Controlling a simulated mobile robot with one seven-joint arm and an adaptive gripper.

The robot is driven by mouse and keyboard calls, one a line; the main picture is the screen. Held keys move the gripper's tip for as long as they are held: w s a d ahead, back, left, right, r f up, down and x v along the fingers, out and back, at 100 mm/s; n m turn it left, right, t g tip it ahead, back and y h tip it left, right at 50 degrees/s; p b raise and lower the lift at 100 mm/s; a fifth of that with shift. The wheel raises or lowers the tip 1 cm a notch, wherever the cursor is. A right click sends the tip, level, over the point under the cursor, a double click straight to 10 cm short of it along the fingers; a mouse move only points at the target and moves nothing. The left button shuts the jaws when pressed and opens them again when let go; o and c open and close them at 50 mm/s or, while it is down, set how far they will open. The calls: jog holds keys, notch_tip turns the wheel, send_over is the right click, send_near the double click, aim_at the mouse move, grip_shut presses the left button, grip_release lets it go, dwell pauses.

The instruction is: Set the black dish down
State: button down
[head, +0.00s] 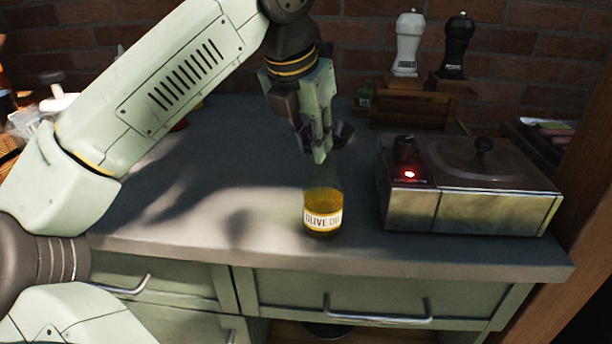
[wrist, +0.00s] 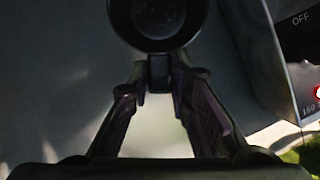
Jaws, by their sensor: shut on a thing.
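The black dish (wrist: 160,18) shows at the top of the wrist view, round and dark, just beyond my fingertips. My gripper (wrist: 158,75) is shut on its near edge. In the head view my gripper (head: 317,143) is held above the counter, behind the olive oil bottle. The dish (head: 343,134) shows there as a small dark shape at the right of the fingers, partly hidden by them. It appears to be off the counter, but the exact height is hard to tell.
An olive oil bottle (head: 322,210) stands near the front of the grey counter (head: 190,215). A metal appliance (head: 470,205) with a lit red light stands at the right. A wooden rack (head: 415,105) with two mills is at the back. The counter's left middle is clear.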

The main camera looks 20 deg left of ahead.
jog(key=shift+f+b, duration=1.45)
jog(key=shift+f, duration=1.1)
jog(key=shift+f, duration=0.15)
jog(key=c, duration=1.5)
grip_release()
jog(key=shift+o, duration=0.2)
jog(key=shift+r, duration=0.45)
jog(key=p+v, duration=0.7)
jog(key=v, duration=0.4)
jog(key=shift+r, duration=0.2)
jog(key=shift+s, duration=0.1)
